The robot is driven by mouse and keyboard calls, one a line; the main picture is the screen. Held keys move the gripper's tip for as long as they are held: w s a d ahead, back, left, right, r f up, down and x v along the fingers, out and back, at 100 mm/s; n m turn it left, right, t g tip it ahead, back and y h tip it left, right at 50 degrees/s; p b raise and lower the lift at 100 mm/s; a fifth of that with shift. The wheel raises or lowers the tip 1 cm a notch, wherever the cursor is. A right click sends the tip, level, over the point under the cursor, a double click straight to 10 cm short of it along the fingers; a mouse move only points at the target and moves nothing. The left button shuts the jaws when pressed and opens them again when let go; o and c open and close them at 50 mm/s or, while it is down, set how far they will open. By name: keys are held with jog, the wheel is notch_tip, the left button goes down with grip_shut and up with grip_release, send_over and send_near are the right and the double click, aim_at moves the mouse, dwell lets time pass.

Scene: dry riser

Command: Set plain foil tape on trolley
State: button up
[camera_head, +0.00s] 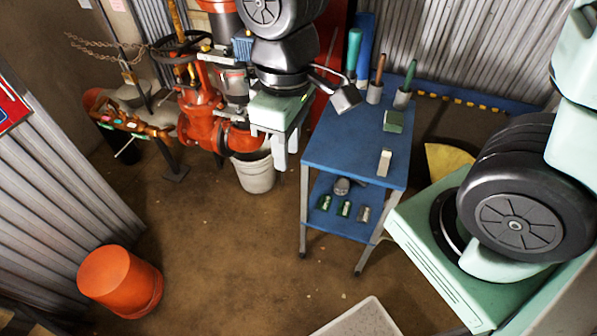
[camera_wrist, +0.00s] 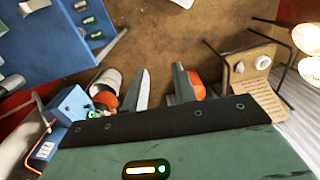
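The blue trolley (camera_head: 335,150) stands at the centre of the head view and at the upper left of the wrist view (camera_wrist: 50,50). A grey round item (camera_head: 342,186), possibly a roll, lies on its lower shelf behind several small green and grey items (camera_head: 344,208). I cannot tell whether it is the plain foil tape. Two pale round items (camera_wrist: 255,60) show on a tan panel in the wrist view; they are too small to identify. My gripper (camera_head: 287,158) points down left of the trolley, above a white bucket. Its fingers (camera_wrist: 163,88) are apart with nothing between them.
The trolley top holds a green block (camera_head: 393,121), a pale block (camera_head: 384,162) and brush-like tools in cups (camera_head: 375,92). Red pipework (camera_head: 200,115) stands behind my gripper.

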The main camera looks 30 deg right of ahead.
jog(key=s+a+r, duration=0.2)
jog(key=s, duration=0.5)
jog(key=shift+s+a, duration=0.15)
jog(key=shift+s, duration=0.05)
notch_tip(320, 180, down, 3)
jog(key=b, duration=0.3)
jog(key=shift+f, duration=0.1)
